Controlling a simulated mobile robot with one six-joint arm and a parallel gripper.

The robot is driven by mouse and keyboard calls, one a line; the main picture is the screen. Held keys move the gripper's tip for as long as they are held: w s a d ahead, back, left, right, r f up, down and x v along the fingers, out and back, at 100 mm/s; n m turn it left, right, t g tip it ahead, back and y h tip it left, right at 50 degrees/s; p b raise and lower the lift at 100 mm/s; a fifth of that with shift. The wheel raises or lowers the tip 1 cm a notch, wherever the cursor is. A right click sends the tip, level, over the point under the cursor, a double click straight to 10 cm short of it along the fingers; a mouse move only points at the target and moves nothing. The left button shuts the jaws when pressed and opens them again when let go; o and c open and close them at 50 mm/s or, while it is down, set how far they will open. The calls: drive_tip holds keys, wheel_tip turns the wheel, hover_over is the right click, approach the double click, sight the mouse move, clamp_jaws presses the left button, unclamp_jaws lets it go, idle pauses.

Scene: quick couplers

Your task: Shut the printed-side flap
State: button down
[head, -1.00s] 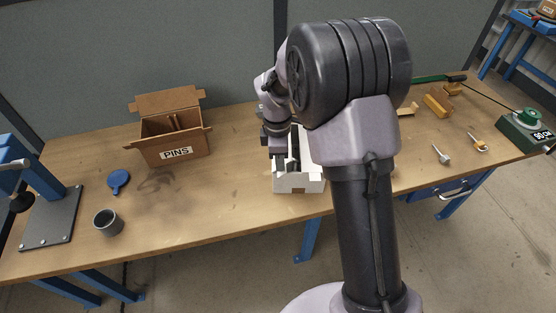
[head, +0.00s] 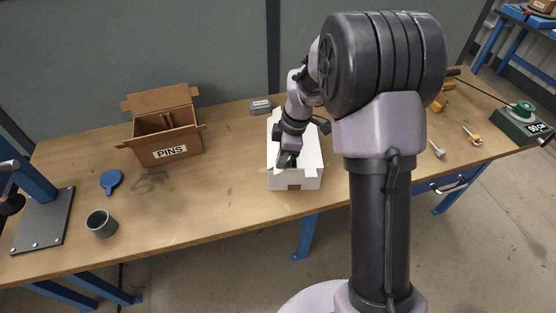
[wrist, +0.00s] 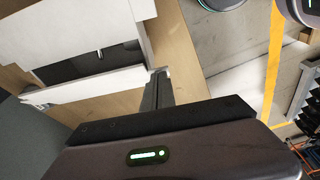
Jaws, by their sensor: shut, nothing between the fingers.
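A white box (head: 310,182) stands near the table's front edge, with a brown patch on its front face. White panels cover much of its top, leaving a dark gap. In the wrist view, a broad white panel (wrist: 60,30) lies beside the dark opening, with a narrower white strip on the other side. Small dark marks show on a white part (wrist: 45,103) at the lower left; I cannot read them. My gripper (head: 287,163) is shut and empty at the box's top. Its fingertips (wrist: 157,80) are close to the strip's end; contact is unclear. My wrist hides part of the top.
A brown open-flapped PINS carton (head: 170,154), a blue disc with a tab (head: 111,181) and a grey cup (head: 101,223) stand to the left. A small grey box (head: 261,107) is behind the white box. Bare tabletop lies between carton and white box.

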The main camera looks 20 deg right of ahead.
drive_tip(key=shift+s+d+f+t+y+b, duration=0.2)
drive_tip(key=shift+d+f+y+b, duration=0.5)
drive_tip(key=shift+b, duration=0.85)
drive_tip(key=shift+s+d+f+t+y+b, duration=0.15)
drive_tip(key=shift+d+f+y+b, duration=0.5)
drive_tip(key=shift+b, duration=0.85)
drive_tip(key=shift+f+b, duration=0.25)
drive_tip(key=shift+b, duration=0.05)
drive_tip(key=shift+a, duration=0.1)
